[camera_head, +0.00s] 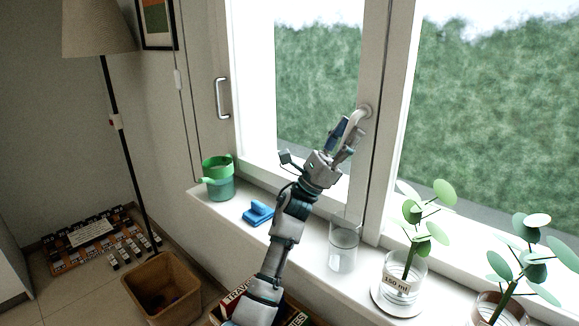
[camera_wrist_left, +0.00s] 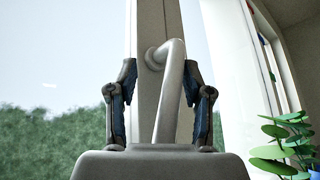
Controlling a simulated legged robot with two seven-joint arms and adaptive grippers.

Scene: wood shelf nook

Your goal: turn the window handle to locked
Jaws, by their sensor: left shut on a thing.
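The white window handle (camera_head: 358,118) sits on the middle frame post of the window in the head view. It points down and to the left from its round base. My left gripper (camera_head: 347,137) is shut on the handle's grip, with fingers on both sides. In the left wrist view the handle (camera_wrist_left: 169,92) rises between the two blue-padded fingers, bending at the top into its base on the post. The lower end of the handle is hidden by the gripper body. My right gripper is in neither view.
Another handle (camera_head: 222,98) is at left. A floor lamp (camera_head: 110,110) and brown bin (camera_head: 162,290) stand on the floor.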

